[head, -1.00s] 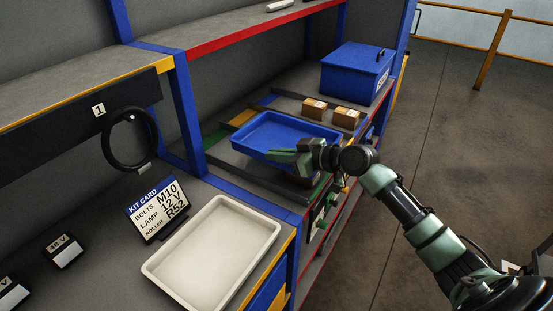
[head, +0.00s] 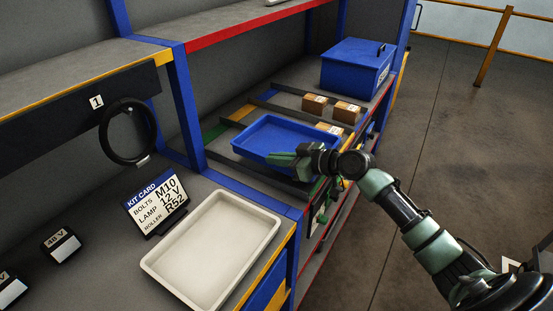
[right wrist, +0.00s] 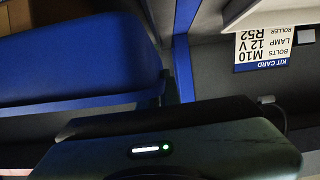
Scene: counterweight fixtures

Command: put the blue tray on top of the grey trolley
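The blue tray (head: 278,132) is empty and level over the grey lower shelf, in the bay with the red-edged upper shelf. My right gripper (head: 283,160) is at its near edge, with green fingers that appear shut on the rim. In the right wrist view the tray (right wrist: 80,60) fills the upper left as a dark blue wall, close to the gripper body; the fingertips are hidden there. I cannot tell whether the tray touches the shelf or hangs just above it. I cannot make out a grey trolley in either view. My left gripper is not in view.
Small brown boxes (head: 347,112) stand just beyond the tray, and a blue lidded box (head: 356,70) behind them. A blue post (head: 187,110) is left of the tray. A white tray (head: 212,248) and a kit card (head: 157,206) are nearer. The floor (head: 460,140) at right is open.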

